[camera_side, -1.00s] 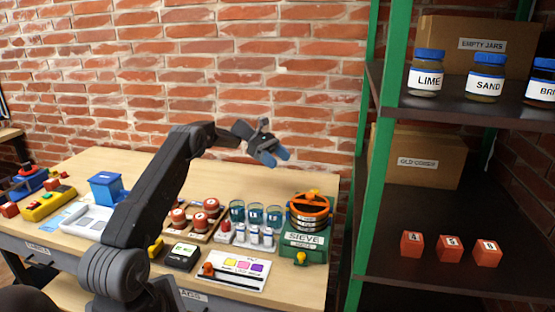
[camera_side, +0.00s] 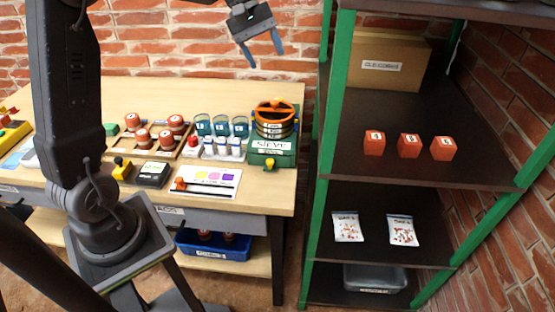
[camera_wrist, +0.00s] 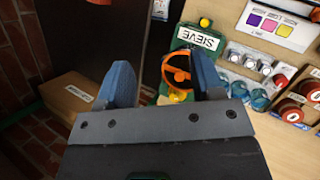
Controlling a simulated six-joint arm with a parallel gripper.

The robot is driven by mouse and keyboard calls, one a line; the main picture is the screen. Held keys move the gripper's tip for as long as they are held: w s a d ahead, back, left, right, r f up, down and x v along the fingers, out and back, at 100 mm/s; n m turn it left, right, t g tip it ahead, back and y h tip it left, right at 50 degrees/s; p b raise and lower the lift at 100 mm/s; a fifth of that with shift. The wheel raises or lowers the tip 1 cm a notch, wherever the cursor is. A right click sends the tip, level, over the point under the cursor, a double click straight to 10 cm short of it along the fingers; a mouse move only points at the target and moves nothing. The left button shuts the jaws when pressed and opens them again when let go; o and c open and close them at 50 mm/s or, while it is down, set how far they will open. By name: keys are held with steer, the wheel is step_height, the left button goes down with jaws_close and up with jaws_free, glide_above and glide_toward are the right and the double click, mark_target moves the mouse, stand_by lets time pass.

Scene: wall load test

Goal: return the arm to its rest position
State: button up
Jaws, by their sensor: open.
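My gripper (camera_side: 262,50) is at the top of the side view, in the air above the back right of the workbench, in front of the brick wall. Its two blue fingers point down and stand apart with nothing between them. In the wrist view my gripper (camera_wrist: 163,82) also shows open and empty. My arm rises at the left of the side view; its upper part runs out of the frame.
The sieve (camera_side: 272,135) stands at the bench's (camera_side: 130,90) right end, beside blue-rimmed jars and small white bottles. The green-posted shelf (camera_side: 330,165) at the right holds three red blocks (camera_side: 409,146), a box (camera_side: 385,70) and two packets.

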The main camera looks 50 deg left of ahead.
steer(key=s+d+f+m+t+y, duration=0.1)
steer(key=s+d+m+y, duration=0.1)
steer(key=s, duration=0.5)
steer(key=s+d+f+m+t+y, duration=0.1)
steer(key=s+d+m+y, duration=0.1)
steer(key=s+d+m, duration=0.3)
steer(key=s+d+m+t+y, duration=0.2)
steer(key=s+d+m, duration=0.2)
steer(key=s, duration=0.7)
steer(key=shift+d+f+m, duration=0.25)
steer(key=shift+f+m, duration=0.15)
steer(key=shift+m, duration=0.5)
steer(key=shift+w, duration=0.1)
steer(key=n+g+y, duration=0.1)
steer(key=n+y, duration=0.1)
steer(key=n, duration=0.2)
glide_above(279, 99)
steer(key=s+d, duration=0.2)
steer(key=s, duration=0.3)
step_height(279, 99, down, 8)
steer(key=x, duration=1.3)
steer(key=shift+s+f, duration=0.15)
steer(key=shift+f, duration=0.2)
